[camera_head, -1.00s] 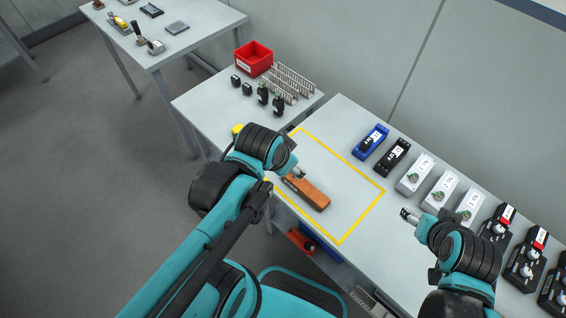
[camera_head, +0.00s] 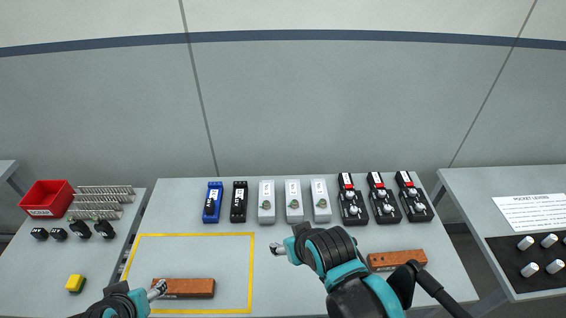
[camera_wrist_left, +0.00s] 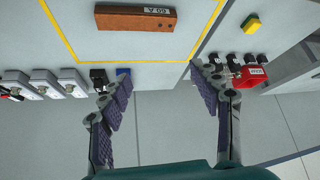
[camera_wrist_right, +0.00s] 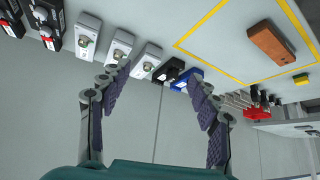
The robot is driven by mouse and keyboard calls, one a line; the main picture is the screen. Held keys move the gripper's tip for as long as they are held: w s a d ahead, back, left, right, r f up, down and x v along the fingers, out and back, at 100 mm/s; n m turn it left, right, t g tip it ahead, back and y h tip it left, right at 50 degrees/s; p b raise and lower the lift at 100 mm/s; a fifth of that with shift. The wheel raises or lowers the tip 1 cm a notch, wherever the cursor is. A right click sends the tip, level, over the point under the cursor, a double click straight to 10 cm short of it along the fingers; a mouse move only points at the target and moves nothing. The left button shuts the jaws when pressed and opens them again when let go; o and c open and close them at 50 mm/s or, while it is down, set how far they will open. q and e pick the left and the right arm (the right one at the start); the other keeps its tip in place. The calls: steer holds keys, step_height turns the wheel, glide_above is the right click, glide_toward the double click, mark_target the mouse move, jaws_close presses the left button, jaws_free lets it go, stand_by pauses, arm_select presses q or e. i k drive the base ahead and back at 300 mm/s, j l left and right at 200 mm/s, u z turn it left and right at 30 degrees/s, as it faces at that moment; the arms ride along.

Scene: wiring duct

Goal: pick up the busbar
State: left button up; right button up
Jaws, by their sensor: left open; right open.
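A copper-brown bar (camera_head: 190,288), which looks like a busbar, lies flat inside the yellow outlined area on the table. It also shows in the left wrist view (camera_wrist_left: 130,19), with a small label, and in the right wrist view (camera_wrist_right: 269,44). A second copper-brown bar (camera_head: 408,259) lies at the right of the table, partly hidden by my right arm. My left gripper (camera_head: 157,289) is open and empty, overlapping the first bar's left end in the head view; I cannot tell its height. My right gripper (camera_head: 276,248) is open and empty near the outline's right edge.
Blue (camera_head: 212,203) and black (camera_head: 239,202) modules, several grey units (camera_head: 293,201) and black devices (camera_head: 383,203) line the table's back. A red bin (camera_head: 47,198) and yellow block (camera_head: 75,284) are left. The outlined area's upper part is clear.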

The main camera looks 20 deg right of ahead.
mark_target(380, 262)
steer(key=z, duration=2.1)
steer(key=i+l+z, duration=0.3)
steer(key=i+j, duration=0.1)
